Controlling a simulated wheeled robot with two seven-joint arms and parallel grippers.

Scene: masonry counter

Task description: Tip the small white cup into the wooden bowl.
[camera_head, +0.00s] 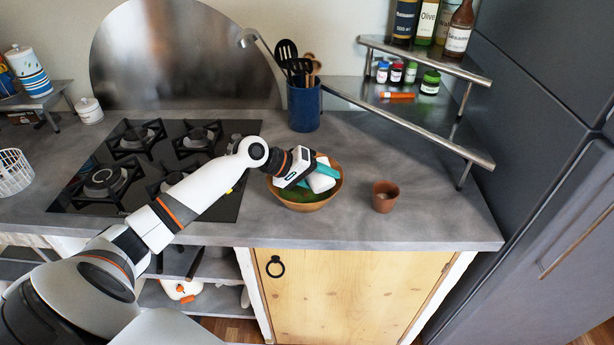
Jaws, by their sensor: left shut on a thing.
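The wooden bowl (305,207) sits on the grey counter right of the stove, with something green inside. My left gripper (314,178) reaches in from the left and is just above the bowl. It is shut on the small white cup (322,183), which shows between and beside the teal fingers. The cup looks tilted over the bowl, but its opening is hidden. I cannot tell whether it touches the bowl or what is in it. My right gripper is not in view.
A small brown clay cup (384,197) stands right of the bowl. A blue utensil holder (304,106) stands behind it. A metal corner shelf (440,113) with bottles and jars overhangs at the right. The black stove (150,165) is at left. The counter's front right is clear.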

